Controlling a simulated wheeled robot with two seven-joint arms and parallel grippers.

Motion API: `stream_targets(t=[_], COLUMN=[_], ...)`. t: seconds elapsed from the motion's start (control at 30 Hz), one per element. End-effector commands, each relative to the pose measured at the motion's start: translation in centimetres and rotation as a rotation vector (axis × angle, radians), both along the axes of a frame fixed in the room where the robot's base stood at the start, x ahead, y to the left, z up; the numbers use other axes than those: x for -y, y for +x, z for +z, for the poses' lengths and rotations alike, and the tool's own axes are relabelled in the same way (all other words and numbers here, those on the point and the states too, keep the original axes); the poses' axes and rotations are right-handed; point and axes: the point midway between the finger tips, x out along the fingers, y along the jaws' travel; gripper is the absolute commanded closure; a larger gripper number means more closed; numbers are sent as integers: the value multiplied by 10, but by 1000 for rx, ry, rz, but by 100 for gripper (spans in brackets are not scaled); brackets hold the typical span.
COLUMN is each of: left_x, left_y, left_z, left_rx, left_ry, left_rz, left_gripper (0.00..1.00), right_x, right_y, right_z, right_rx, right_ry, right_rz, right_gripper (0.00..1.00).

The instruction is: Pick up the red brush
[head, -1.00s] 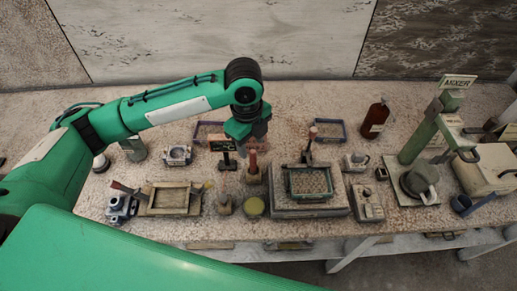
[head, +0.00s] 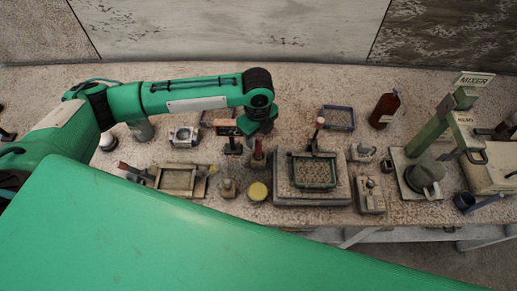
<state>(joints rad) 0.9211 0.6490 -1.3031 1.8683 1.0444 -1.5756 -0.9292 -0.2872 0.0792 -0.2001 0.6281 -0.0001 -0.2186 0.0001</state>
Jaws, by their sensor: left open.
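A small upright item with a reddish handle (head: 258,149) stands in a block near the middle of the bench; it looks like the red brush, but its upper end is partly hidden by my gripper. My left gripper (head: 261,130) hangs just above and behind it, pointing down, open, with nothing visible in it. I cannot tell whether the fingers touch the handle. Another dark reddish handle (head: 130,168) lies tilted at the left end of a wooden frame. My right gripper is out of view.
A stone block with a green-rimmed tray (head: 314,172) stands right of the handle. A small sign stand (head: 231,138) is close on its left. A yellow-lidded jar (head: 257,191) sits in front. A brown bottle (head: 384,110) and green mixer (head: 432,130) stand at right.

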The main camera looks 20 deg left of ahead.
Motion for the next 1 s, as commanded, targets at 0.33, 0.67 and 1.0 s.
stream_targets(t=[0.33, 0.67, 1.0], left_x=[2, 2, 2], left_y=[-1, -1, -1], left_z=[-36, -37, -36], left_rx=[0, 0, 0], left_ry=[1, 1, 1], left_rz=[-1, 0, 0], left_gripper=[53, 78, 100], right_x=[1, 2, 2], right_y=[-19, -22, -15], right_z=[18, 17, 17], right_rx=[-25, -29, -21], right_ry=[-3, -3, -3], right_rz=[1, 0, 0], right_gripper=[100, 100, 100])
